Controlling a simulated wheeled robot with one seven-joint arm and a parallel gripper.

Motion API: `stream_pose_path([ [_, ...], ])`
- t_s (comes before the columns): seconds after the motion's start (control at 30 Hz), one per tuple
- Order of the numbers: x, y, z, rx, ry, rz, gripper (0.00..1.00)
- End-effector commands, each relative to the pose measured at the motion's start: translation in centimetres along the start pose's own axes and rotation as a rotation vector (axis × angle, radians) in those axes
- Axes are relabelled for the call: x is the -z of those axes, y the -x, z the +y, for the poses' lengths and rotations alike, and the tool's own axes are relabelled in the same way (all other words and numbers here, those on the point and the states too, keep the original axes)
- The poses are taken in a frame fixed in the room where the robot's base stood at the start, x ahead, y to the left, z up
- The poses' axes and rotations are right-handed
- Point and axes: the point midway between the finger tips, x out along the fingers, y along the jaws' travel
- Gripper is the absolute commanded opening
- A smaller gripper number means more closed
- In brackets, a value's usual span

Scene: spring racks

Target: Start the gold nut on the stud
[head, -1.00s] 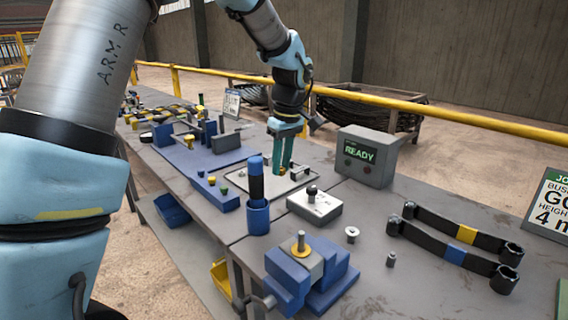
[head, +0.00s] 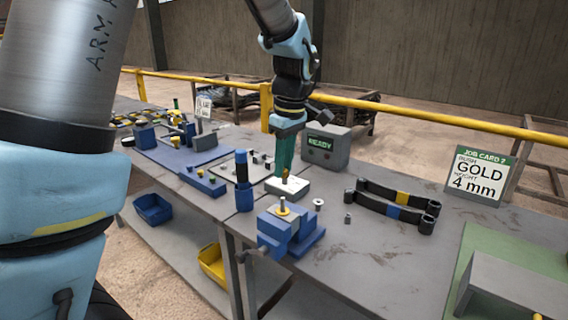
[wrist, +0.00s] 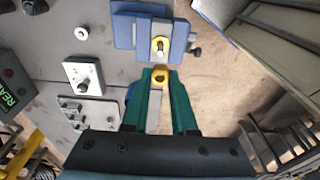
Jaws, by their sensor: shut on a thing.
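My gripper (head: 285,174) has green fingers shut on the gold nut (wrist: 160,75), which sits between the fingertips in the wrist view. In the head view the nut (head: 286,171) shows small at the tips, in line with the white block. The stud (head: 282,202) stands upright in the blue vise (head: 305,244), with a gold ring around its base. In the wrist view the stud (wrist: 160,46) is just beyond the fingertips, between the blue jaws of the vise (wrist: 124,31). The nut appears apart from the stud.
A white block (head: 299,189) lies behind the vise. A blue holder (head: 244,201) with a dark, blue-topped tool stands left. Two black bars (head: 390,212), a washer (head: 318,203) and a small metal part (head: 348,218) lie right. A READY box (head: 330,148) stands behind.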

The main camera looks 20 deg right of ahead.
Motion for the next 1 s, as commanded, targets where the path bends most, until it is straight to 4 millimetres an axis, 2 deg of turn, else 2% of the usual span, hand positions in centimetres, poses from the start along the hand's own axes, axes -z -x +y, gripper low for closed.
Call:
stream_pose_path([
  [0.23, 0.0, 0.1, 0.0, 0.001, -0.001, 0.000, 0.00],
  [0.8, -0.6, -4.5, 0.0, 0.002, -0.002, -0.001, 0.00],
  [1.0, -0.7, -5.2, 0.0, 0.000, -0.001, 0.000, 0.00],
])
